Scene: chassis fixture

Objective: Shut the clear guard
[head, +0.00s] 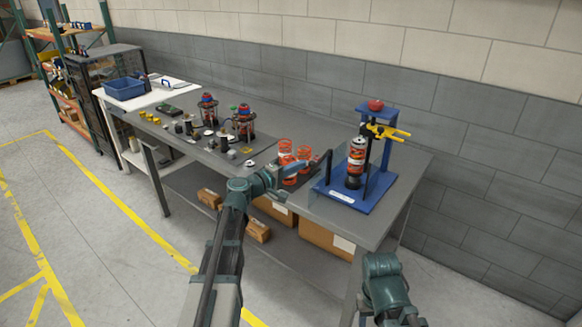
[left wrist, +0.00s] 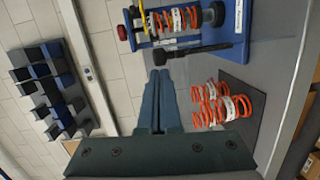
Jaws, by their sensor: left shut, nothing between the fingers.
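The blue spring-compressor fixture (head: 345,196) stands at the right end of the grey bench, with a red-coiled strut (head: 356,160) upright in it. A dark upright bar (head: 329,165) stands at the fixture's left side; in the left wrist view a dark bar (left wrist: 190,51) lies across the picture beside the strut (left wrist: 178,20). My left gripper (head: 300,168) is left of the fixture, by the orange springs. Its fingers (left wrist: 160,76) are together and empty, apart from the dark bar. Only part of my right arm shows; its gripper is out of view.
Orange springs (head: 285,155) stand left of the fixture, close to my left gripper. Two red-and-blue assemblies (head: 244,122) and small parts sit farther left. Yellow handles (head: 388,132) stick out right from the fixture. Cardboard boxes (head: 325,240) lie on the shelf below.

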